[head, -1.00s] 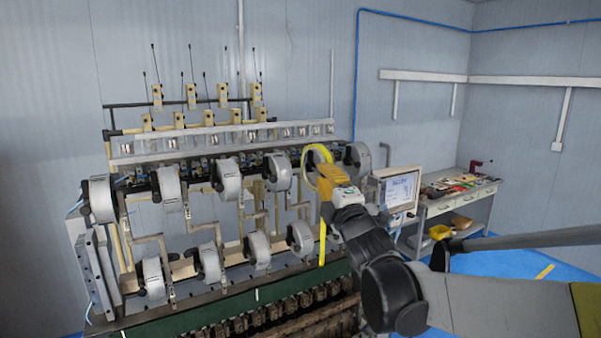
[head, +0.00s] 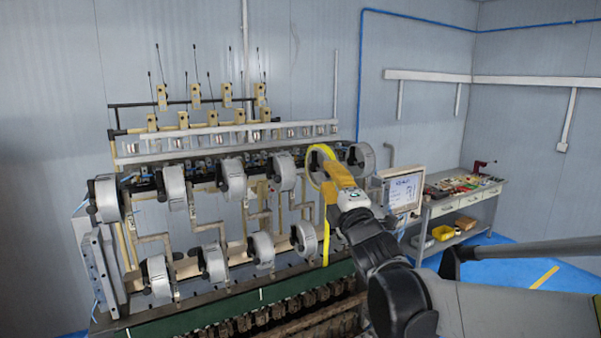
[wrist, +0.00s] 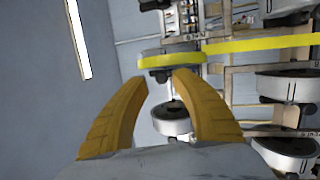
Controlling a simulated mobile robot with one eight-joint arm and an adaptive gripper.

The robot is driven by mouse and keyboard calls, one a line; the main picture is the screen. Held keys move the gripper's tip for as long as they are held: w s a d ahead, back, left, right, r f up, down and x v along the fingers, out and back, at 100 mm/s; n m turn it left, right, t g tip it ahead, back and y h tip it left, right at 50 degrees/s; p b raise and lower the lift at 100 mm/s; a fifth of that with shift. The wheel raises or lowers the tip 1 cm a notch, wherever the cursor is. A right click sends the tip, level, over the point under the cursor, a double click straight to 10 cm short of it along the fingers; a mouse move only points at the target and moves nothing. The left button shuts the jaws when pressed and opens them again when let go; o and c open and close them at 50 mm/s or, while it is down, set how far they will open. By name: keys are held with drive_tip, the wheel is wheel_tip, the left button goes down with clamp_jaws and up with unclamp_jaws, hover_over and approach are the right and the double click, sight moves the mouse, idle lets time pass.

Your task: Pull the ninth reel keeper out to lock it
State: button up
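A reel with a yellow band (head: 318,154) sits in the upper row of the coil winder, second from the right; it also shows in the wrist view (wrist: 170,57). A yellow strip (head: 326,237) hangs from it. My gripper (head: 328,168) is in front of this reel in the head view and covers part of it. In the wrist view my gripper (wrist: 160,79) has its two yellow fingers apart, with nothing between them. A small dark part (wrist: 160,75) at the reel's hub lies just beyond the fingertips. I cannot tell which part is the ninth keeper or its position.
Several grey reels, such as one in the upper row (head: 231,180) and one below (head: 262,250), crowd the frame left of my gripper. A monitor (head: 401,190) and a tool bench (head: 460,200) stand to the right. Blue floor is free there.

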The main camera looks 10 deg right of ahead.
drive_tip(key=s+p, duration=0.1)
drive_tip(key=s, duration=0.5)
drive_tip(key=shift+s+d, duration=0.15)
drive_tip(key=s+d+f+m+g+h+b, duration=0.1)
drive_tip(key=s+f+m+g+b, duration=0.2)
drive_tip(key=f+b, duration=0.6)
drive_tip(key=s+d+f+m+g+h+b, duration=0.1)
drive_tip(key=s+f+m+g+b, duration=0.3)
drive_tip(key=f, duration=0.9)
drive_tip(key=s+d+f+m+h+b, duration=0.15)
drive_tip(key=f+m+b, duration=0.25)
drive_tip(key=f+b, duration=0.55)
drive_tip(key=s+a+f+m+g+b, duration=0.1)
drive_tip(key=s+f+b, duration=0.3)
drive_tip(key=f, duration=0.5)
drive_tip(key=s+a+f+m+g+y+b, duration=0.1)
drive_tip(key=s+a+f+m+g+b, duration=0.1)
drive_tip(key=s+f, duration=0.5)
drive_tip(key=s+a+f+m+g+y+b, duration=0.1)
drive_tip(key=s+f+m+g+b, duration=0.2)
drive_tip(key=f+b, duration=0.4)
wheel_tip(320, 180, down, 6)
drive_tip(key=shift+s+a+f+m+g, duration=0.15)
drive_tip(key=shift+s+m+g, duration=0.25)
drive_tip(key=shift+s+m, duration=0.65)
drive_tip(key=shift+s, duration=0.1)
